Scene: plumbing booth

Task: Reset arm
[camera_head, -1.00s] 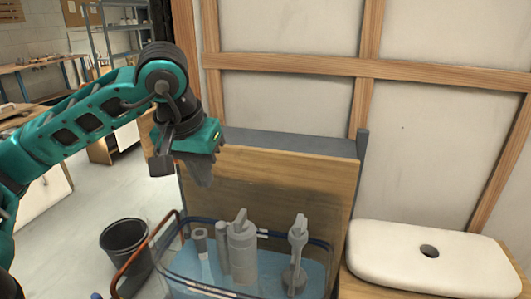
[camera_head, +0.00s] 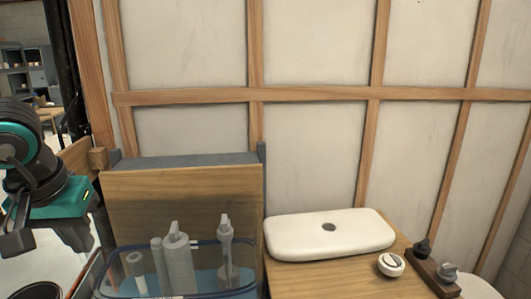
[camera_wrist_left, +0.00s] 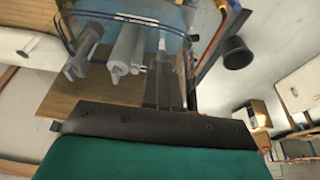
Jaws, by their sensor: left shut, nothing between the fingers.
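My left gripper (camera_head: 84,240) is at the left edge of the head view, fingers pointing down, beside the left side of the wooden panel. It is shut and empty. In the left wrist view the shut fingers (camera_wrist_left: 165,92) show against the wooden surface and the clear bin. The teal left arm enters from the left edge of the head view. My right gripper is not in view.
A clear bin (camera_head: 245,284) with blue edging holds several grey plumbing parts. A white tank lid (camera_head: 300,240) lies on the wooden counter, with a round white part (camera_head: 391,264) to its right. A black bucket (camera_wrist_left: 236,53) stands on the floor.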

